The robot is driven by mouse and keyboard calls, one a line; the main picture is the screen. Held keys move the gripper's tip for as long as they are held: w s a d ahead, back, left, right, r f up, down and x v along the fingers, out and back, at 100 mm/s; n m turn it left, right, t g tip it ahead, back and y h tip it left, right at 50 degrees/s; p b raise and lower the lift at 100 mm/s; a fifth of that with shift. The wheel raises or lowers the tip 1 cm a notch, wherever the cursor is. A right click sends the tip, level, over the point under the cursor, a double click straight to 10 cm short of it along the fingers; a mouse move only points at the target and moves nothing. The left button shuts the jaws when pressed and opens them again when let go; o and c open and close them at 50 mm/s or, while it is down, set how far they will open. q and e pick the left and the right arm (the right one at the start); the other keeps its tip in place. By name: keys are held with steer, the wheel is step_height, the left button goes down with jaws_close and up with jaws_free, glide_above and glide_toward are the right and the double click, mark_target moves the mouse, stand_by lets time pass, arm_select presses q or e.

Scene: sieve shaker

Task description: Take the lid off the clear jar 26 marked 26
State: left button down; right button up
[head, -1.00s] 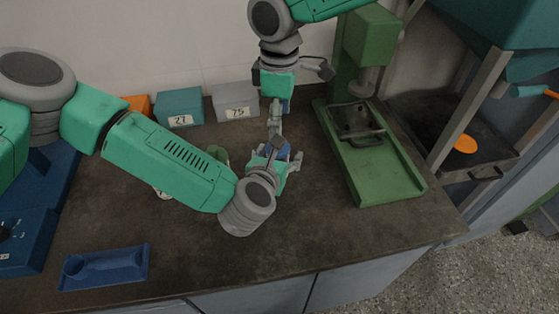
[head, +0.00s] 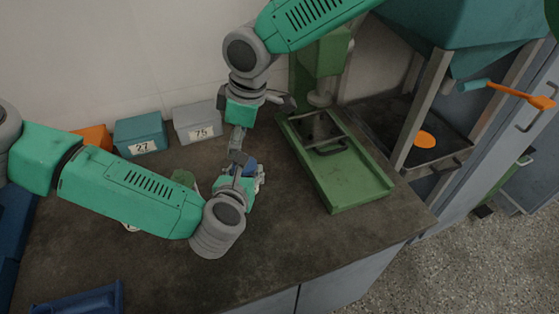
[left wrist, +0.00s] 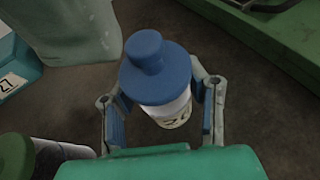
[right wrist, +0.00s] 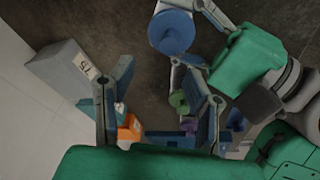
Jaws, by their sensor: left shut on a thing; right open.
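The clear jar (left wrist: 172,112) has a blue stepped lid (left wrist: 152,65) and a label partly readable as 26. It stands upright on the bench, and the lid is on it. My left gripper (left wrist: 166,98) is shut around the jar's sides below the lid. In the head view the blue lid (head: 250,168) shows small, partly hidden by my left gripper (head: 246,184). My right gripper (head: 238,150) is open, pointing down just above and behind the jar. In the right wrist view the lid (right wrist: 172,32) lies beyond my open right fingers (right wrist: 158,112), not between them.
A grey box marked 75 (head: 197,123), a teal box marked 27 (head: 140,134) and an orange box (head: 97,137) stand along the wall. A green machine (head: 345,180) stands right of the jar. A green-topped item (head: 185,178) is partly hidden behind my left arm.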

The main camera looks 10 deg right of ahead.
steer(key=t+y, duration=0.1)
steer(key=y, duration=0.1)
steer(key=shift+s+m+y, duration=0.1)
steer(key=shift+m+y, duration=0.2)
steer(key=shift+m, duration=0.1)
steer(key=shift+s+r+m+t+y, duration=0.15)
steer(key=shift+r+m+t+y, duration=0.15)
steer(key=shift+t+y, duration=0.25)
step_height(320, 180, up, 4)
steer(key=s+d+m+t+y, duration=0.2)
steer(key=m+t+y, duration=0.1)
steer(key=y, duration=0.1)
steer(key=t, duration=0.2)
glide_toward(252, 170)
step_height(252, 170, up, 2)
steer(key=w, duration=0.2)
steer(key=shift+y, duration=0.35)
steer(key=x, duration=1.1)
steer(key=shift+s+a, duration=0.1)
steer(key=shift+a, duration=0.3)
